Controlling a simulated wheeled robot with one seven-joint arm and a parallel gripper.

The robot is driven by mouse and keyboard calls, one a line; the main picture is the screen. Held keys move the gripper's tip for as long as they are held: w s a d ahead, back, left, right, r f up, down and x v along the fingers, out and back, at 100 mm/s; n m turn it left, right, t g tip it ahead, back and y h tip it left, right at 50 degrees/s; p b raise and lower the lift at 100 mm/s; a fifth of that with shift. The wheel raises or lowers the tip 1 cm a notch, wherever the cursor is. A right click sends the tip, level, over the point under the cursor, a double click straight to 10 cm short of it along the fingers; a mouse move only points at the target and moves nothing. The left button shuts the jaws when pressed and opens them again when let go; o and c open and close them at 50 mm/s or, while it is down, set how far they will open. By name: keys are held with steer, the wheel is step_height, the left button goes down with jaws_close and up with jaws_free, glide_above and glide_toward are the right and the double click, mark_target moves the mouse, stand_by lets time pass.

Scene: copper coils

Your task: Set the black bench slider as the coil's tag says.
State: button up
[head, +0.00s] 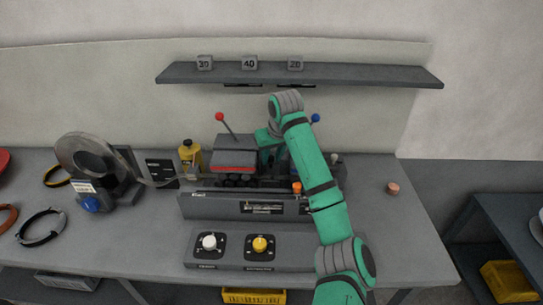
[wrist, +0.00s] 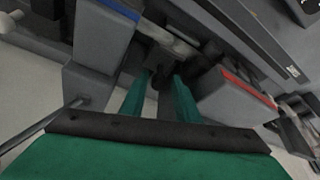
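The coil (head: 88,160) is a grey ring standing at the left of the bench, with a strip running right from it. Its tag (head: 83,186) is a small white and blue label, too small to read. My gripper reaches down behind the bench's front panel, mostly hidden by my arm in the head view. In the wrist view my gripper (wrist: 163,78) has its two teal fingers apart, with a dark part beyond and between the tips. I cannot tell whether they touch it. I cannot make out the black bench slider for certain.
A grey block with a red stripe (head: 235,152) and a red-knobbed lever (head: 220,117) stands left of my gripper. A blue-knobbed lever (head: 315,118) is behind. A white dial (head: 209,242) and a yellow dial (head: 260,245) sit in front. A shelf (head: 350,76) hangs above.

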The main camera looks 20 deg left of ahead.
steer(key=shift+o, duration=0.2)
steer(key=shift+r, duration=0.1)
steer(key=v, duration=1)
steer(key=shift+s+r, duration=0.2)
steer(key=shift+r, duration=0.1)
